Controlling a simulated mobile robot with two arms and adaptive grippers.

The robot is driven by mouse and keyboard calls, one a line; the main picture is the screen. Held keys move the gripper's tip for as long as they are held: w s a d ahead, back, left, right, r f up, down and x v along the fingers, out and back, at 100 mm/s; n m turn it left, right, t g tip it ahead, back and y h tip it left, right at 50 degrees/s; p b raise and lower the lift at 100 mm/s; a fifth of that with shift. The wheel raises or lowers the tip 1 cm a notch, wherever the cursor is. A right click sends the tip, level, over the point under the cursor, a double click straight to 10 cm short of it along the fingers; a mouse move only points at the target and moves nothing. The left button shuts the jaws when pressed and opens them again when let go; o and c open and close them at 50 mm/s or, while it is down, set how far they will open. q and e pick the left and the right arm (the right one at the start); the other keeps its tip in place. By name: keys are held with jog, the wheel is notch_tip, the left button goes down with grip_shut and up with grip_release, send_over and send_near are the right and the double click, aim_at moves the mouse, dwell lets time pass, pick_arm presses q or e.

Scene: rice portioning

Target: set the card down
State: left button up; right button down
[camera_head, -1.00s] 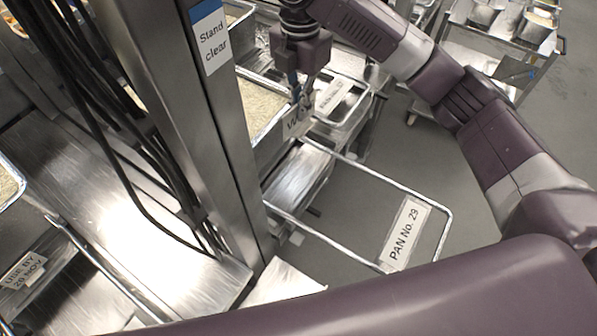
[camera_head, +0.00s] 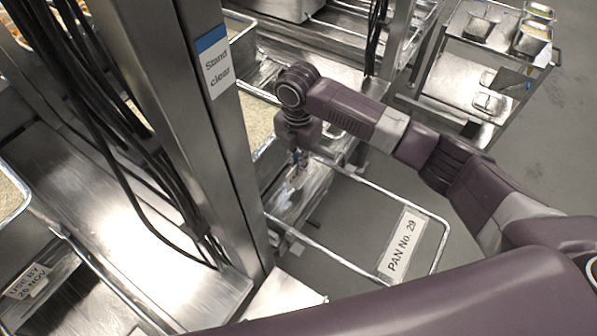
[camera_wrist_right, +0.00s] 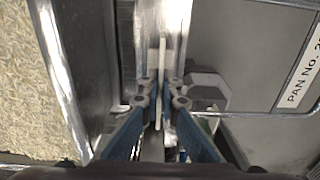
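My right gripper (camera_head: 297,160) points down above a bare steel ledge (camera_head: 283,205) beside the rice pan. In the right wrist view its blue fingers (camera_wrist_right: 160,103) are closed on a thin pale card (camera_wrist_right: 161,62), seen edge-on and standing upright between the fingertips. The card's face and lettering do not show, and I cannot tell whether its lower edge touches the metal below. The card is barely visible in the head view. My left gripper is not in view.
A rice pan (camera_head: 258,112) lies left of the gripper. A wire frame with a PAN No. 29 label (camera_head: 402,246) juts out to the right. A steel post with a Stand clear sign (camera_head: 213,66) stands to the left. A cart (camera_head: 468,80) is at the upper right.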

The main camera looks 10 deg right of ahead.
aim_at(298, 178)
notch_tip(298, 178, down, 4)
jog(key=shift+r, duration=0.15)
jog(key=shift+f, duration=0.2)
jog(key=shift+f, duration=0.1)
jog(key=c, duration=2.2)
grip_release()
jog(key=shift+o, duration=0.2)
notch_tip(298, 178, up, 12)
jog(key=shift+r+b, duration=0.2)
jog(key=shift+b, duration=0.35)
